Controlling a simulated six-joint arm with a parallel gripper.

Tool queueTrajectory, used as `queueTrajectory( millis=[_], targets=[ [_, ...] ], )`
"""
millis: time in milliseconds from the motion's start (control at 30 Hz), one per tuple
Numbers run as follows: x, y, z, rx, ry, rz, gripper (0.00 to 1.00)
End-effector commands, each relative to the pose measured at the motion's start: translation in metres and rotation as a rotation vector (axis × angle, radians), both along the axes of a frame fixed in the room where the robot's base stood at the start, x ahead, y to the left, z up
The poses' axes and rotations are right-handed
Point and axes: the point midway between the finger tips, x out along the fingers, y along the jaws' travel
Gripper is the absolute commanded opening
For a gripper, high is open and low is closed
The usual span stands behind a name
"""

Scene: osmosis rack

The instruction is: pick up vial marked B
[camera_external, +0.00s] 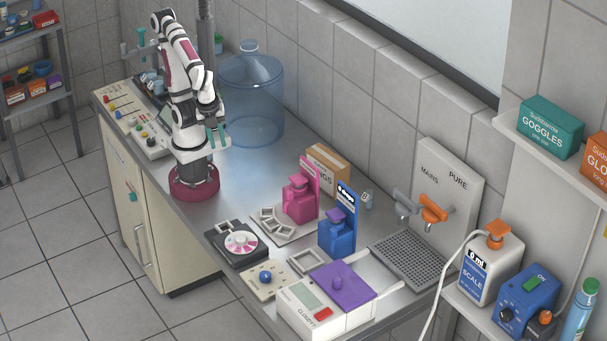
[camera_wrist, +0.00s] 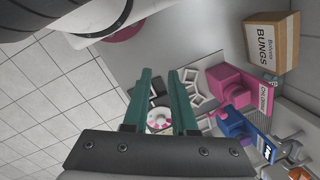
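My gripper (camera_external: 216,135) hangs beside my upright arm, above the bench's left part. In the wrist view its two teal fingers (camera_wrist: 161,82) are apart with nothing held between them. I cannot make out a vial with a readable B. A small grey-blue container (camera_external: 367,199) stands behind the blue dispenser, apart from my gripper; its marking is too small to read. Small pale-blue vessels (camera_external: 152,84) sit behind my arm, partly hidden, with no legible letters.
A large clear blue cylinder (camera_external: 251,105) stands just right of my arm. Pink (camera_external: 300,202) and blue (camera_external: 337,235) dispensers, a BUNGS box (camera_external: 328,170) and a disc device (camera_external: 238,243) occupy the middle. A purple-lidded machine (camera_external: 325,300) stands in front. Bare bench lies between my base and the pink dispenser.

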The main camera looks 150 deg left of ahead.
Motion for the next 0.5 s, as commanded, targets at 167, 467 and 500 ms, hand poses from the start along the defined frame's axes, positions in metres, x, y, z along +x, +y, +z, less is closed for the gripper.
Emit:
queueTrajectory(
  millis=[167, 467, 500],
  targets=[
    [0.0, 0.0, 0.0, 0.0, 0.0, 0.0, 0.59],
    [0.0, 0.0, 0.0001, 0.0, 0.0, 0.0, 0.69],
    [0.0002, 0.0001, 0.0018, 0.0, 0.0, 0.0, 0.69]
  ],
)
